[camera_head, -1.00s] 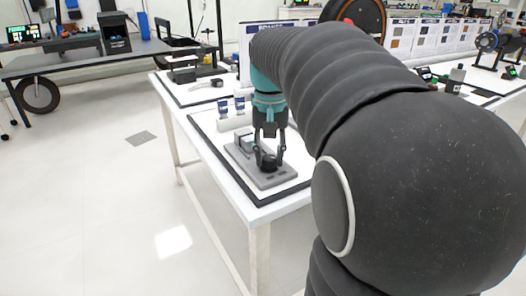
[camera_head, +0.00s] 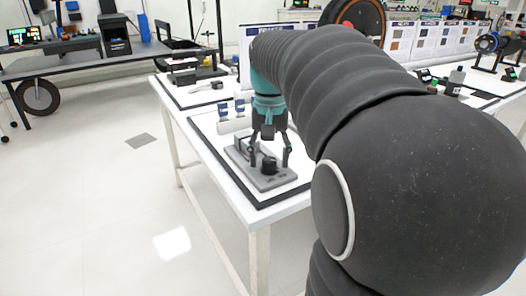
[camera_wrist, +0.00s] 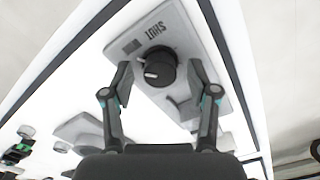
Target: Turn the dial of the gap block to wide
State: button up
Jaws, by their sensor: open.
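The gap block (camera_head: 262,179) is a grey plate lying on the mat on the near white table. Its black round dial (camera_head: 269,165) stands near the front end. In the wrist view the dial (camera_wrist: 160,62) has a white mark on its lower-left side, and upside-down "SHUT" lettering lies above it on the plate. No "wide" lettering can be read. My gripper (camera_head: 270,158) points down over the block. In the wrist view its open fingers (camera_wrist: 157,72) stand either side of the dial, with a gap at the left; the right finger's clearance is hard to tell.
A dark device (camera_head: 183,75) sits on another mat farther back on the table (camera_head: 258,232). My arm hides much of the right side. The floor at left is clear.

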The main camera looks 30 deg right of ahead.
aim_at(269, 160)
notch_tip(269, 160, up, 12)
dwell(0.6)
dwell(0.4)
